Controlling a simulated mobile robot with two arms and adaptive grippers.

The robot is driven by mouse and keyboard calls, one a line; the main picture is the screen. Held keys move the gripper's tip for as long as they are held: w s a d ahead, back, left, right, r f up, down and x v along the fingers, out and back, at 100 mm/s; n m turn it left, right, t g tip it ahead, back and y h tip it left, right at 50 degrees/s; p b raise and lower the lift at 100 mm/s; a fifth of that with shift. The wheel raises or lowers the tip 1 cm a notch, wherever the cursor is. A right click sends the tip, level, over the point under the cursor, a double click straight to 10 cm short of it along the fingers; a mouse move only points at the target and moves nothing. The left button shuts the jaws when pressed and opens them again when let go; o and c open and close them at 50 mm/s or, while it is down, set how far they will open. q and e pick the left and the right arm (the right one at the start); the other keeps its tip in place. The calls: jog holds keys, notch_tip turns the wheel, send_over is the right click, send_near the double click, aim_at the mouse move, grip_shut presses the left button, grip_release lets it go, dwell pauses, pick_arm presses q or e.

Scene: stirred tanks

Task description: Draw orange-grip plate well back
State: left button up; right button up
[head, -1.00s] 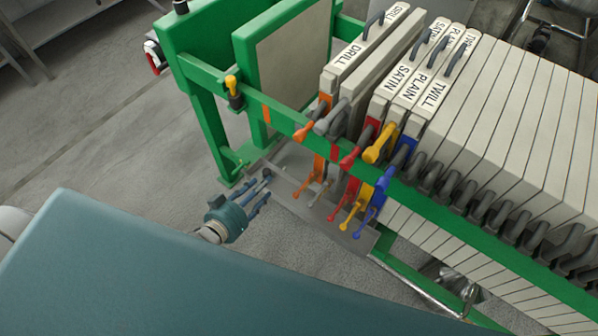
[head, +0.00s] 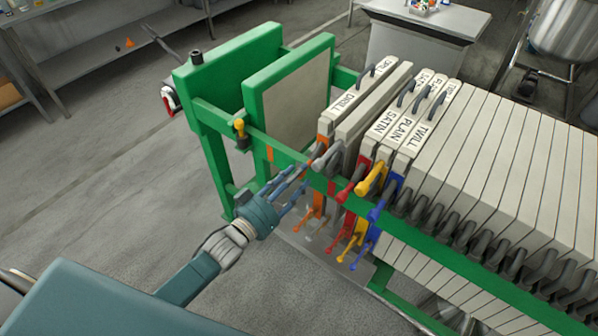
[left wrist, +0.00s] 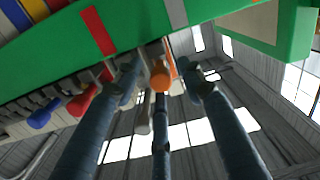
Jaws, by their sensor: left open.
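The orange-grip plate (head: 346,101), labelled DRILL, stands upright at the left end of the plate row in the green press frame (head: 262,150). Its upper orange grip is mostly hidden by my fingers in the head view. In the left wrist view the orange grip (left wrist: 160,74) shows end-on between the spread fingertips. My left gripper (head: 297,183) is open at the frame's side rail, with its fingers reaching toward that grip. It also shows in the left wrist view (left wrist: 163,85). I cannot tell whether a finger touches the grip. My right gripper is not in view.
A grey-handled plate stands right beside the orange one, then plates with red (head: 345,192), yellow (head: 370,178) and blue (head: 378,211) grips. Grey floor is open at left.

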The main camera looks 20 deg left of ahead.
pick_arm(q)
jog(key=shift+w+d, duration=0.25)
jog(key=shift+w, duration=0.35)
jog(key=c, duration=0.3)
grip_shut()
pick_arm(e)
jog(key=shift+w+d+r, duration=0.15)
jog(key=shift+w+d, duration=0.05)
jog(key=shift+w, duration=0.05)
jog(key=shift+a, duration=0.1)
